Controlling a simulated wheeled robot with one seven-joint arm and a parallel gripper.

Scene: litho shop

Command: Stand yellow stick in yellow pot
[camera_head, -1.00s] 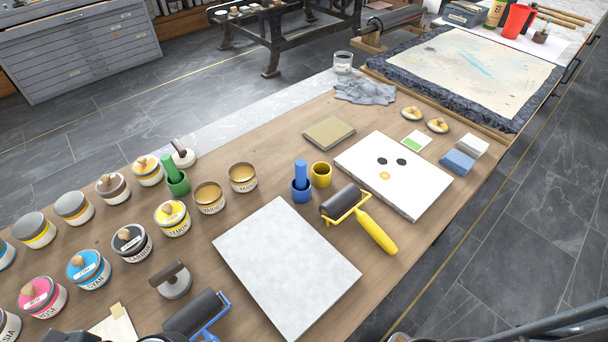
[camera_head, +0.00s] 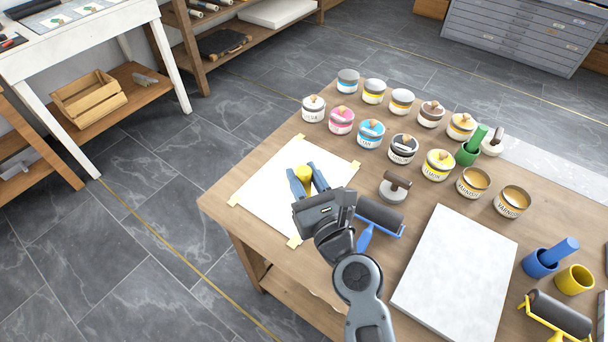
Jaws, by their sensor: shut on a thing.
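My gripper (camera_head: 308,182) is over the white sheet at the left end of the table, shut on the yellow stick (camera_head: 303,173). Only the stick's yellow top shows between the two blue fingers; its lower part is hidden, so I cannot tell whether it touches the sheet. The yellow pot (camera_head: 574,280) stands upright and empty at the right of the table, far from my gripper. Beside it is a blue pot (camera_head: 540,263) with a blue stick (camera_head: 559,250) leaning in it.
A blue-handled roller (camera_head: 380,215) lies right of my gripper. A pale stone slab (camera_head: 456,270) lies between it and the pots. Ink tins (camera_head: 403,149) stand in rows behind. A green pot (camera_head: 468,154) holds a green stick. A yellow roller (camera_head: 558,315) lies before the yellow pot.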

